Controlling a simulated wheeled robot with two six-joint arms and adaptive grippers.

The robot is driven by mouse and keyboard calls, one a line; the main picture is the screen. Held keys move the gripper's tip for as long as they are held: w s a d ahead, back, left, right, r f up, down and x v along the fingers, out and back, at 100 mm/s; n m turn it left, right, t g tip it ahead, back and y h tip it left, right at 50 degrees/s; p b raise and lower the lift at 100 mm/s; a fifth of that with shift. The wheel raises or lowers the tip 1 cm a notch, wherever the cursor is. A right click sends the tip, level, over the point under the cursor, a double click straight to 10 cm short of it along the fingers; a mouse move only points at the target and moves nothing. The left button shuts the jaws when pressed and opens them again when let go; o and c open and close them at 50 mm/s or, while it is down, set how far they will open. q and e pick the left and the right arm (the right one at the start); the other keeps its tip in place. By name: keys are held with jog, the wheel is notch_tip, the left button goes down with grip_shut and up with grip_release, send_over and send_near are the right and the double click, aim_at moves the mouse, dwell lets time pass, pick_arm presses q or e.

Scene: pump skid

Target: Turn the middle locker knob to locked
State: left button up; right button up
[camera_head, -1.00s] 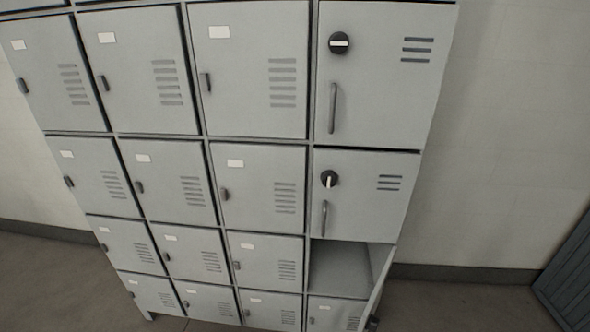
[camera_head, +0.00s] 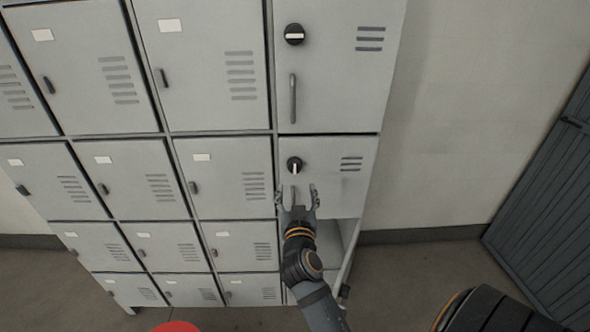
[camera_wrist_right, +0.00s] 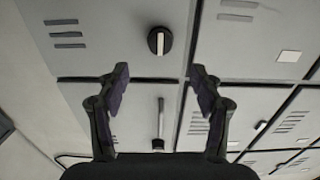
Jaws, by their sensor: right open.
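The middle locker knob (camera_head: 294,164) is a round black dial on the right column's middle door (camera_head: 345,188). Its white bar points upright. My right gripper (camera_head: 298,192) is open and empty, its fingers spread just below the knob in the head view, in front of that door's handle. The wrist view shows the same knob (camera_wrist_right: 160,40) beyond the fingertips, between their lines, apart from both fingers of the right gripper (camera_wrist_right: 160,72). The gap in depth is hard to judge. My left gripper is not in view.
The upper door has a knob (camera_head: 294,34) with its bar level and a long handle (camera_head: 293,98). Below the middle door, a locker stands open, its door (camera_head: 346,270) swung outward at right. Plain locker doors fill the left. A dark slatted panel (camera_head: 545,190) stands at far right.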

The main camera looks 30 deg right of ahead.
aim_at(295, 169)
jog(key=p+x, duration=0.3)
jog(key=x, duration=0.6)
jog(key=shift+w, duration=0.2)
jog(key=shift+w+d, duration=0.25)
jog(key=shift+w, duration=0.2)
jog(key=c, duration=1.2)
jog(key=shift+o, duration=0.2)
